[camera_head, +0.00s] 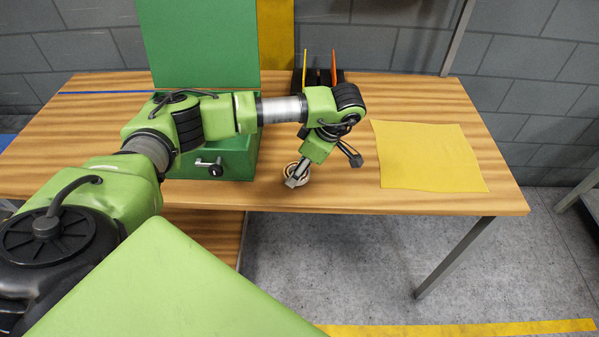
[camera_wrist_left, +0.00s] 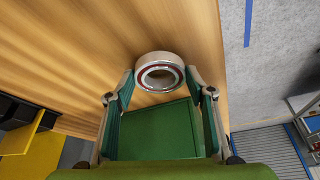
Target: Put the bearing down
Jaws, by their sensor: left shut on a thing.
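The bearing (camera_wrist_left: 158,58) is a pale ring with a dark red band and an open centre. In the left wrist view it sits between the fingertips of my left gripper (camera_wrist_left: 160,82), which is shut on it. In the head view the bearing (camera_head: 304,176) is partly hidden by the gripper (camera_head: 297,178). It is at the front edge of the wooden table (camera_head: 350,197), right of the green box. I cannot tell whether it touches the tabletop. My right gripper is not in view.
A yellow sheet (camera_head: 430,157) lies on the table to the right. The green box (camera_head: 235,160) with a handle stands to the left. A black holder (camera_head: 320,82) with upright orange and yellow pieces is at the back. The tabletop between holder and sheet is clear.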

